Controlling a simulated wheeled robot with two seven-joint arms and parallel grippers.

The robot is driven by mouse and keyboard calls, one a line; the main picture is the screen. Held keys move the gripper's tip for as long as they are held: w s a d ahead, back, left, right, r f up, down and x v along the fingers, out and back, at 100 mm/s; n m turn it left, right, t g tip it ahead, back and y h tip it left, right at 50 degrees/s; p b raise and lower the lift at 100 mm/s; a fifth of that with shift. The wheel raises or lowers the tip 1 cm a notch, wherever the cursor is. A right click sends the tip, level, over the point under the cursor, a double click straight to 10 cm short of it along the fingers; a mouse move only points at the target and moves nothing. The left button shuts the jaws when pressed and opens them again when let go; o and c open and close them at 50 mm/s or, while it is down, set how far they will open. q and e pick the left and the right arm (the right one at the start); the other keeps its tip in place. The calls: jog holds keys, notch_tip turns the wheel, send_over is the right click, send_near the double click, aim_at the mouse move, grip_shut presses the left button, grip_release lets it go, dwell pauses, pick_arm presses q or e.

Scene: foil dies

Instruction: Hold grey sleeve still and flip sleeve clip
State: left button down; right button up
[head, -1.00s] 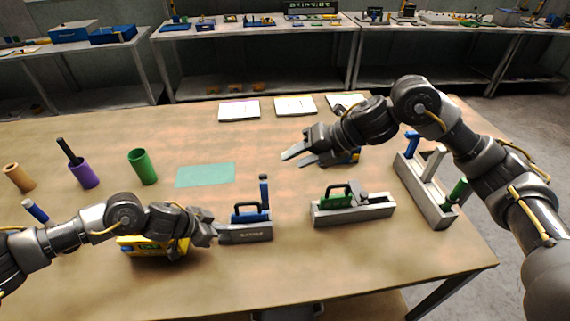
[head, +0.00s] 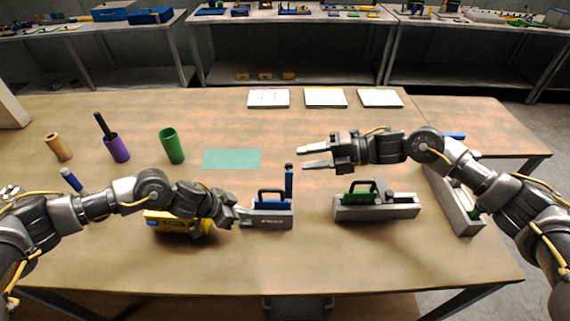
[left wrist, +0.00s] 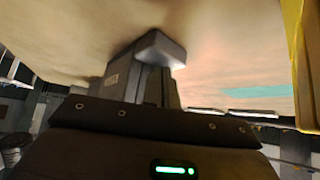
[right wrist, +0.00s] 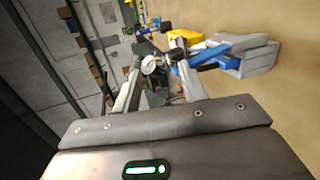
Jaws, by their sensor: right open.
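The grey sleeve (head: 268,219) stands on the table with a blue part and a dark handle on top. My left gripper (head: 240,214) is shut on the sleeve's left end. The left wrist view shows the grey sleeve (left wrist: 160,48) at the fingers. My right gripper (head: 308,157) is open and empty, behind and right of the clip, pointing left. In the right wrist view, the blue clip (right wrist: 205,54) and sleeve (right wrist: 252,57) lie off to the right of the fingers.
A second grey holder (head: 378,209) with a green part stands to the right. A yellow box (head: 178,224) sits under my left arm. A teal mat (head: 231,159), green cup (head: 172,146) and purple cup (head: 117,148) are further back. The front table area is clear.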

notch_tip(320, 180, up, 4)
jog(key=w+n+y, duration=0.1)
jog(key=n+y, duration=0.1)
jog(key=y, duration=0.1)
jog(key=g, duration=0.1)
send_near(288, 166)
jog(key=a, duration=1)
jog(key=shift+w+f, duration=0.35)
jog(key=shift+w, duration=0.05)
jog(key=shift+a, duration=0.75)
grip_shut()
jog(key=shift+w, duration=0.1)
